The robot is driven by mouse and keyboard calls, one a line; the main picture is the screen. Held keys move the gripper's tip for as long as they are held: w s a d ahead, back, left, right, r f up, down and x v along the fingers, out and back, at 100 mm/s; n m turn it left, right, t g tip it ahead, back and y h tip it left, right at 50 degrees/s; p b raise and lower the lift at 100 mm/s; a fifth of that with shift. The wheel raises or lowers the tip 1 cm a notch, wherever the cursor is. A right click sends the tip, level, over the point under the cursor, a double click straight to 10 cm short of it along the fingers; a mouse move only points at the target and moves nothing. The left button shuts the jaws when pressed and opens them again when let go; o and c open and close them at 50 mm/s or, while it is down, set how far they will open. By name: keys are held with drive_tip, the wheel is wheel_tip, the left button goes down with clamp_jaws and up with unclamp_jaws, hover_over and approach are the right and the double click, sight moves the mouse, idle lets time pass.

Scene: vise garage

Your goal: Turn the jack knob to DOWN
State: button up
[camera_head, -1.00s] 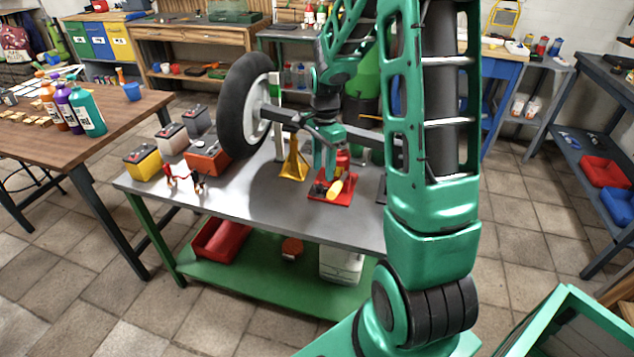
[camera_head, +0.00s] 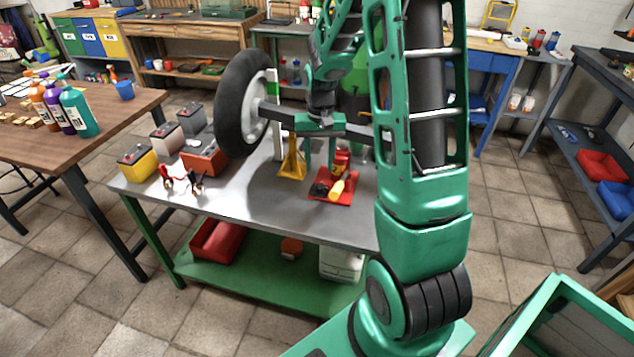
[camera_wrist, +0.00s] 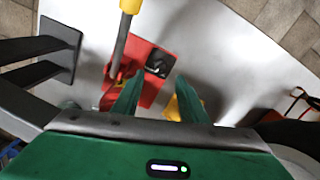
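The red jack (camera_head: 333,184) stands on the grey metal table, with a yellow-ended handle (camera_head: 337,188) sticking out. The black jack knob (camera_head: 319,190) is at its left side in the head view. In the wrist view it is a dark dial (camera_wrist: 157,63) on a black square plate, on the red base (camera_wrist: 146,88). Its lettering and setting are too small to read. My gripper (camera_head: 320,158) is open and empty, above and behind the jack in the head view. In the wrist view its green fingers (camera_wrist: 160,92) are apart, with the knob beyond their tips.
A yellow stand (camera_head: 292,160) is left of the jack, and the wheel (camera_head: 242,105) on its axle bar is close by. Batteries (camera_head: 137,164) and clamps (camera_head: 180,180) sit at the table's left. The table front (camera_head: 265,205) is clear.

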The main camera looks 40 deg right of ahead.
sight(319, 183)
wheel_tip(319, 183, down, 8)
drive_tip(key=shift+r, duration=0.1)
idle(0.4)
